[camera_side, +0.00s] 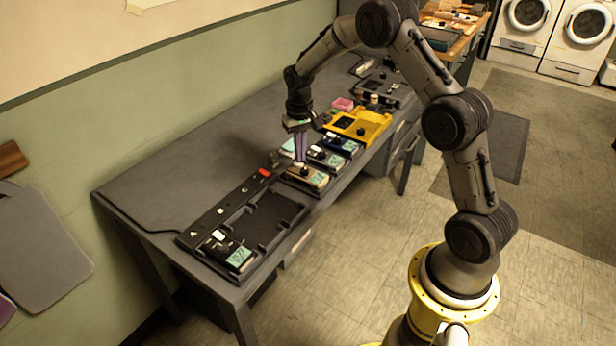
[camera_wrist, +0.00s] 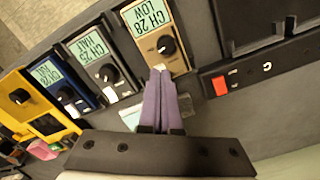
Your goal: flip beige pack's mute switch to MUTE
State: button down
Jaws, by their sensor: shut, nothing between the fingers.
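The beige pack (camera_wrist: 180,63) shows a "CH 28 LOW" display and a black knob in the wrist view. It also lies in the row in the side view (camera_side: 318,183). My gripper (camera_wrist: 160,72) is shut and empty, with its purple fingers at the pack's near edge, just below the knob. In the side view my gripper (camera_side: 301,165) points down onto the beige pack. The fingertips cover the spot where the neighbouring packs carry a pale switch, so the beige pack's mute switch and its position cannot be made out. Contact cannot be told.
On the other side is a black charging tray (camera_side: 268,215) with a red switch (camera_wrist: 220,85) and one pack (camera_side: 229,252). The bench's wall side is clear.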

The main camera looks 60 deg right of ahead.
jog(key=shift+f, duration=0.7)
dwell(0.3)
jog(key=shift+r, duration=3.55)
